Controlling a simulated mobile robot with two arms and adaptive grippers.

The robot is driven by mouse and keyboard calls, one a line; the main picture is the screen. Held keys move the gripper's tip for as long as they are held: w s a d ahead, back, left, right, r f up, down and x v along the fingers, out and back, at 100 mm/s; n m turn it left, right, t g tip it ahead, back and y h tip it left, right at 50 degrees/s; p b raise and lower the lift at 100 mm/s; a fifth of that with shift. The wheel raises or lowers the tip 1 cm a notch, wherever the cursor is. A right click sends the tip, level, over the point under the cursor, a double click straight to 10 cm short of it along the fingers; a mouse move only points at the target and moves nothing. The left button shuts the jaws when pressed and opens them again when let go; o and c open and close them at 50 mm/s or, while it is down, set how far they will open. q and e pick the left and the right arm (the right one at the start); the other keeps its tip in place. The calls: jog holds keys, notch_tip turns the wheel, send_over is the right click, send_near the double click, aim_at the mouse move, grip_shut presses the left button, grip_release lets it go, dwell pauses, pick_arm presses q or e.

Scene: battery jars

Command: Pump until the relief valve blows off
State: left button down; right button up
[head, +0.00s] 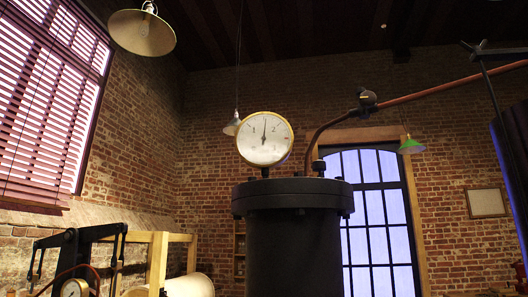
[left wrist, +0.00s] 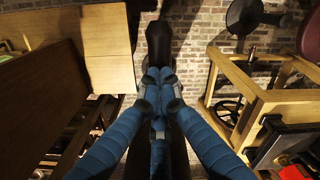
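A round white gauge (head: 265,139) with a brass rim stands on top of a large black cylinder (head: 293,230) with a bolted flange in the head view. Its needle points almost straight up, between 1 and 2. A reddish pipe (head: 440,89) runs from behind the cylinder up to the right, through a dark fitting (head: 367,99); I cannot tell whether this is the relief valve. In the left wrist view my left gripper (left wrist: 158,80) has its blue fingers closed around a dark bar (left wrist: 160,42), which looks like a pump handle. My right gripper is in neither view.
A black frame (head: 75,250) with a second small gauge (head: 74,289) stands at lower left, beside a wooden frame (head: 158,262). Hanging lamps (head: 142,32) are overhead. A wooden cabinet (left wrist: 103,45) and a wooden stand (left wrist: 225,85) flank the bar in the left wrist view.

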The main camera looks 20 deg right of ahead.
pick_arm(q)
notch_tip(320, 180, down, 7)
jog(key=b, duration=0.4)
jog(key=shift+r, duration=0.1)
notch_tip(320, 180, up, 14)
jog(key=p, duration=1)
jog(key=shift+w+d, duration=0.1)
jog(key=shift+w, duration=0.05)
jog(key=shift+r, duration=0.2)
jog(key=shift+f, duration=0.15)
notch_tip(320, 180, down, 14)
jog(key=b, duration=1)
notch_tip(320, 180, up, 14)
jog(key=p, duration=0.9)
jog(key=shift+p, duration=0.35)
